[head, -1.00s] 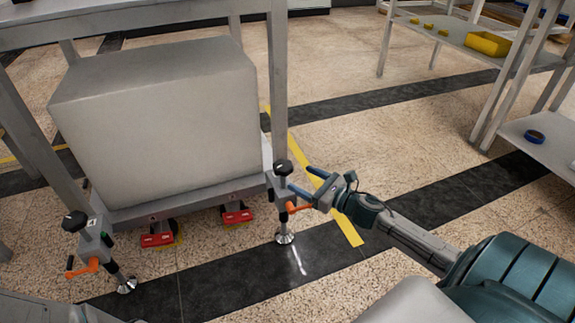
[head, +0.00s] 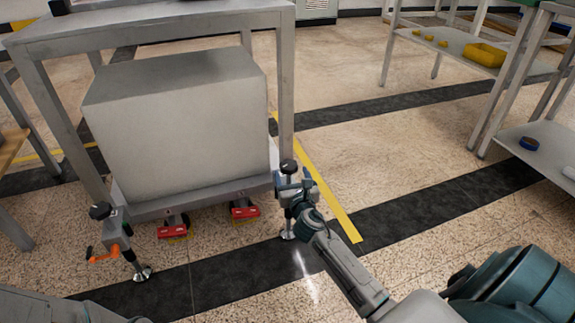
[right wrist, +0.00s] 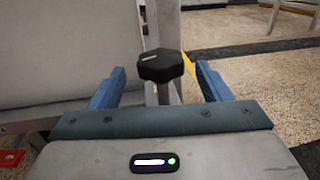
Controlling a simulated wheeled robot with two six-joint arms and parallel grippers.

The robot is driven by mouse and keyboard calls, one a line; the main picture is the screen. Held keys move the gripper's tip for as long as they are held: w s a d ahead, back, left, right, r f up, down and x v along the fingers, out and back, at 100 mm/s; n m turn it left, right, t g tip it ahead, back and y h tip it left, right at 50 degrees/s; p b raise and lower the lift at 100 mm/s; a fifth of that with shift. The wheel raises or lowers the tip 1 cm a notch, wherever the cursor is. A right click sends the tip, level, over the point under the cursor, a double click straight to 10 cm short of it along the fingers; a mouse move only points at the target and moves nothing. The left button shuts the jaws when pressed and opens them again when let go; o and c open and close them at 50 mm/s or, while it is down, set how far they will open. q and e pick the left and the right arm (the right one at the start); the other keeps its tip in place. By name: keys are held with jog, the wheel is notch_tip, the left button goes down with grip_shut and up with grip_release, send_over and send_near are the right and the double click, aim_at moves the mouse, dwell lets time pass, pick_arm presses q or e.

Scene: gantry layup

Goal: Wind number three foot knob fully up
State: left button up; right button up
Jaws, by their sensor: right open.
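A black foot knob (head: 288,165) tops the right front levelling foot of the cart; its round metal pad (head: 287,235) is at the floor. The knob also shows in the right wrist view (right wrist: 161,66). My right gripper (head: 294,187) is at this foot, just below the knob in the head view. Its blue fingers are open, one on each side of the knob; I see no contact. A second black knob (head: 100,210) tops the left front foot, with an orange lever (head: 102,254). I cannot read which foot is number three. My left gripper is not in view.
A large grey block (head: 180,125) sits on the cart under a grey table (head: 150,32). Red pedals (head: 244,209) show under the cart. Shelving with a yellow bin (head: 484,54) stands at the right. The floor between is open.

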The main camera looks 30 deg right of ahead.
aim_at(287, 160)
jog(key=b+x, duration=0.2)
jog(key=x, duration=0.4)
jog(key=shift+w+d, duration=0.15)
jog(key=shift+w, duration=0.2)
jog(key=c, duration=1)
